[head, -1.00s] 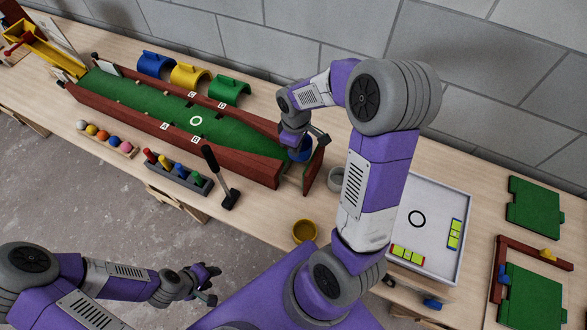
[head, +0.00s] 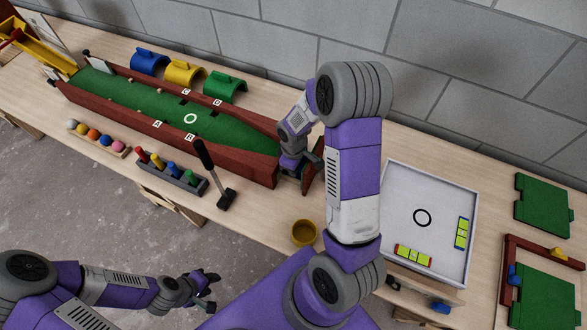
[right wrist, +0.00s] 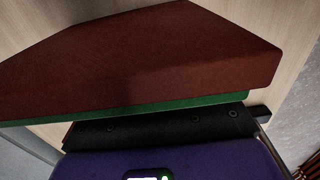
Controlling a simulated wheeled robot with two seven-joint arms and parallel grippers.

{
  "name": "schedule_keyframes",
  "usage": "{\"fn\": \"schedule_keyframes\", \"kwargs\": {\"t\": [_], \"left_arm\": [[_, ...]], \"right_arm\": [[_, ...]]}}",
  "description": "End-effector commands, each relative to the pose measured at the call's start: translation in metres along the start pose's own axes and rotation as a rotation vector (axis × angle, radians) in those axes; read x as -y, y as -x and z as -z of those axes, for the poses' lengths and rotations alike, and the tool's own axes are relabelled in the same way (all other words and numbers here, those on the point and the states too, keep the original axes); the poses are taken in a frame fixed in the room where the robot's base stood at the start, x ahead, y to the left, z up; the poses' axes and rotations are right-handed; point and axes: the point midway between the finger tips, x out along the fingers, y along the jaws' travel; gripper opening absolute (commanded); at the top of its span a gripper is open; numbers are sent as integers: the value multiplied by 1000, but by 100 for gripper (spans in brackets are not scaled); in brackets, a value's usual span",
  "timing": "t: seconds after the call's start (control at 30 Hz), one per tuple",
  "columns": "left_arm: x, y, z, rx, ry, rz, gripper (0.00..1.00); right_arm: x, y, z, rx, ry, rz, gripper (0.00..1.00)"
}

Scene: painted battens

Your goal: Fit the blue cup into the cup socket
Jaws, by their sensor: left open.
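I do not see the blue cup in either view now; my right arm covers the area around the lane's near end. The cup socket cannot be made out there either. My right gripper (head: 293,168) is low at the right end of the green lane (head: 225,130), beside the dark red end board (head: 314,168). Its fingertips are hidden, so its opening and any hold do not show. The right wrist view shows a dark red board (right wrist: 150,60) with a green edge close up. My left gripper (head: 208,284) is open and empty, off the table's front edge.
A yellow cup (head: 304,232) stands near the front edge. A black-headed mallet (head: 226,197), a rack of coloured pegs (head: 172,174) and a row of balls (head: 97,137) lie before the lane. A white tray (head: 423,190) is right of my arm.

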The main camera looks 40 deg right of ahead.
Motion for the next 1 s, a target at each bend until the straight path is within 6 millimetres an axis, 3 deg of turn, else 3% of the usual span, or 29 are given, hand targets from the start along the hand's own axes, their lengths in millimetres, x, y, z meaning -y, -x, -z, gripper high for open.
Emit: {"fn": "schedule_keyframes", "kwargs": {"t": [0.2,0.4,0.73,0.87,1.0], "left_arm": [[1,-2,0,0,0,0,43],[1,-2,0,0,0,0,43],[0,1,0,0,0,0,43],[-3,8,0,0,0,0,43],[-7,19,-1,0,0,0,43]], "right_arm": [[0,-3,0,0,0,0,0],[0,-2,0,0,0,0,28],[0,1,0,0,0,0,28],[0,18,1,-3,0,-2,28],[-1,50,1,-5,0,-4,28]]}}
